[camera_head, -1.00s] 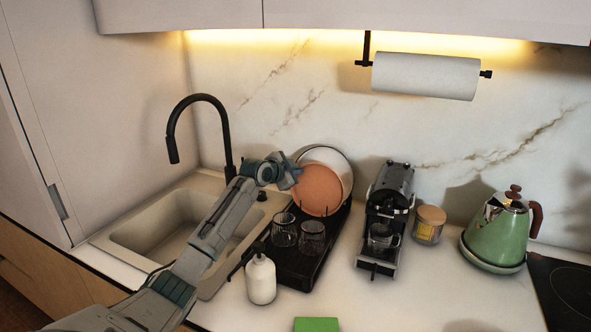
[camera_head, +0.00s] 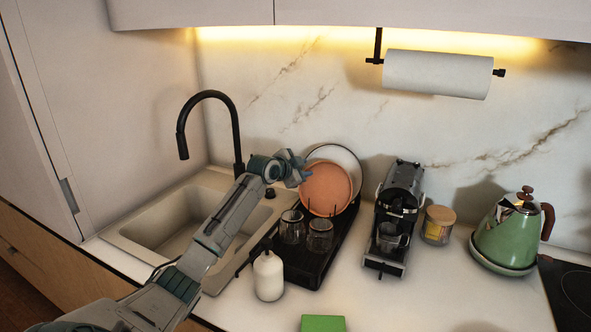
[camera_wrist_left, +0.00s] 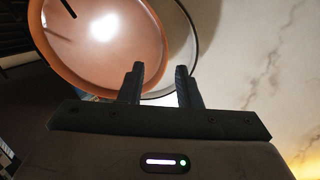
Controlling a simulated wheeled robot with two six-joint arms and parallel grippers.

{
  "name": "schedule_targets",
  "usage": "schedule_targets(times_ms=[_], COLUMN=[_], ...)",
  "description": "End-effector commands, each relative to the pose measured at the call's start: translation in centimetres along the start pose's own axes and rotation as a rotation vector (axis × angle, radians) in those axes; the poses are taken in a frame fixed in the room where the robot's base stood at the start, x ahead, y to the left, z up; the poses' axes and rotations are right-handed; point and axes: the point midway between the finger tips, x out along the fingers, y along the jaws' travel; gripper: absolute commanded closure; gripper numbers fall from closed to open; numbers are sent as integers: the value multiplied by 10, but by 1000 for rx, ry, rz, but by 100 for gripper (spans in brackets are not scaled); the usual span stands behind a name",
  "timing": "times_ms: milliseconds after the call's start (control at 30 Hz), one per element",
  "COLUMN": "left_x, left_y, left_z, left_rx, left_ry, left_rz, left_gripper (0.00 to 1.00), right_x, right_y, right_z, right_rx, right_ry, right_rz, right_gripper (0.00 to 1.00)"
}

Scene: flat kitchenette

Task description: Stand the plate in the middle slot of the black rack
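The orange plate (camera_head: 326,188) stands upright, slightly tilted, in the black rack (camera_head: 325,268), in front of a white plate (camera_head: 350,160). Its lower edge and exact slot are hard to make out. My left gripper (camera_head: 306,168) is at the orange plate's upper left edge. In the left wrist view the fingers of my left gripper (camera_wrist_left: 158,85) are spread with a gap between them. There one finger overlaps the orange plate (camera_wrist_left: 100,45) and the other lies by the rim of the white plate (camera_wrist_left: 188,65). My right gripper is out of view.
Two glasses (camera_head: 320,236) stand in the front of the rack. A white bottle (camera_head: 268,277) is by its front left corner. The sink (camera_head: 130,238) and black faucet (camera_head: 236,130) are left; a coffee machine (camera_head: 396,215) is right.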

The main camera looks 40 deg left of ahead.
Motion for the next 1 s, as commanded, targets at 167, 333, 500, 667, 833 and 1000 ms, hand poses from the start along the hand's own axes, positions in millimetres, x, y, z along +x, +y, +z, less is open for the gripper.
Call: schedule_targets(times_ms=[167, 333, 500, 667, 833, 1000], left_x=[-28, -62, -85, -97, -101, -101], left_y=[1, 1, 0, 0, 0, 0], left_z=[3, 3, 2, 0, -1, -1], left_rx=[7, 8, 5, 2, 1, 0], left_ry=[-1, -1, -1, 0, 2, 2], left_rz=[-2, -3, -3, -2, -1, -1], left_gripper=[69, 69, 69, 69, 69, 69], right_x=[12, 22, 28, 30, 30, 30], right_y=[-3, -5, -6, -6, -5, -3], right_z=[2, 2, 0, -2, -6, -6], right_rx=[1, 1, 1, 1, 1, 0], right_ry=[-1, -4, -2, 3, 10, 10], right_rz=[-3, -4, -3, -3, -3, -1], right_gripper=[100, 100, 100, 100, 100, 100])
